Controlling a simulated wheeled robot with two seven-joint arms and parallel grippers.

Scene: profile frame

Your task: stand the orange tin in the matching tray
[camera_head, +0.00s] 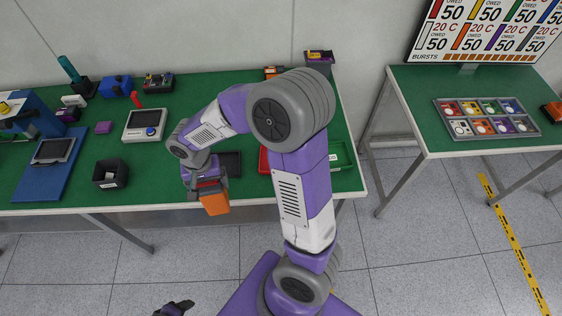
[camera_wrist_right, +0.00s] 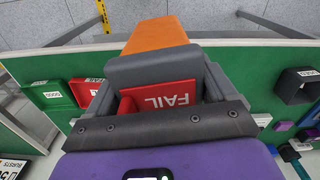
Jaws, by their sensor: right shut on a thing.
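My right gripper (camera_head: 209,188) is shut on the orange tin (camera_head: 215,203) and holds it at the front edge of the green table. The tin also shows in the right wrist view (camera_wrist_right: 157,35), partly hidden by a finger. A red face marked FAIL (camera_wrist_right: 165,98) shows between the fingers; I cannot tell if it belongs to the tin. A red tray (camera_head: 264,161) marked FAIL in the wrist view (camera_wrist_right: 86,92) and a green tray (camera_head: 343,178) marked GOOD (camera_wrist_right: 50,95) lie to the right. My left gripper (camera_head: 176,308) barely shows at the bottom; its jaws are unclear.
A black open box (camera_head: 110,173) and a grey device (camera_head: 145,125) stand left. A second table at right holds a tray of coloured compartments (camera_head: 487,135) and a sign (camera_head: 485,32). My right arm hides part of the main table.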

